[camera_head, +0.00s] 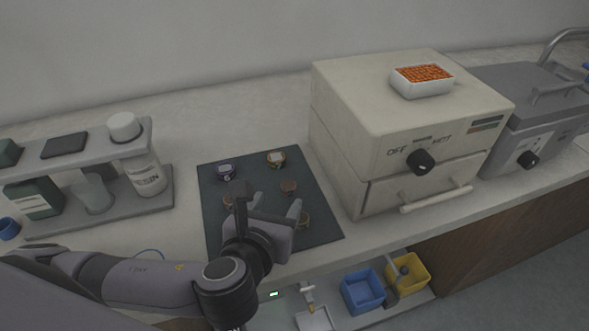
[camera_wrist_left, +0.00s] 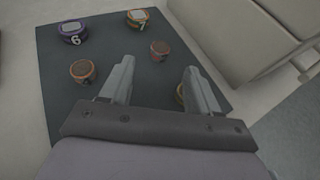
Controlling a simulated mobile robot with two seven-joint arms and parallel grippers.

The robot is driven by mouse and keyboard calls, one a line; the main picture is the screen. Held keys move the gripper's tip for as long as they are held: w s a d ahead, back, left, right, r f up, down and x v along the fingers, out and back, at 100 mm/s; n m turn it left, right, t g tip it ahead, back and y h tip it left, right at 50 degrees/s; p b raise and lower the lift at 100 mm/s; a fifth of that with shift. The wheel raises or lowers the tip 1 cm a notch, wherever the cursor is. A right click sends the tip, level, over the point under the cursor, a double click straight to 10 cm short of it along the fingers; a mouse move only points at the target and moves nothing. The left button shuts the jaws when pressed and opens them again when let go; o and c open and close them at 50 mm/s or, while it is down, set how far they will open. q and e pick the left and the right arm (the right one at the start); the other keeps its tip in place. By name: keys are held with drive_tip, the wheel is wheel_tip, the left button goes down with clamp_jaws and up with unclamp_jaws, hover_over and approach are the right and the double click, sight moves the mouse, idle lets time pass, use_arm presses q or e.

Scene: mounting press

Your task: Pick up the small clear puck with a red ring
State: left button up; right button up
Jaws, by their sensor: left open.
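Several small pucks lie on a dark mat (camera_head: 215,225). Two have reddish rings: one (camera_head: 288,186) lies right of the mat's middle, just beyond my fingertips, and shows in the wrist view (camera_wrist_left: 160,50). The other (camera_head: 228,202) is at the left, partly hidden by my gripper in the head view, and also shows in the wrist view (camera_wrist_left: 83,71). I cannot tell for certain which is the clear one with the red ring. My left gripper (camera_head: 276,203) is open and empty above the mat; its fingers (camera_wrist_left: 159,68) point toward the right-hand reddish puck. My right gripper is not in view.
A purple-ringed puck (camera_wrist_left: 73,33) marked 6, an orange-ringed puck (camera_wrist_left: 139,19) marked 7 and a yellow-green puck (camera_head: 304,217) share the mat. A bottle rack (camera_head: 70,225) stands left; a cream oven (camera_head: 350,120) stands right. Blue (camera_head: 362,290) and yellow (camera_head: 412,272) bins sit below.

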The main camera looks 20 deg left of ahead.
sight(288, 185)
use_arm(q)
drive_tip(key=shift+x, duration=3.7)
drive_tip(key=shift+r, duration=0.15)
drive_tip(key=c, duration=1.1)
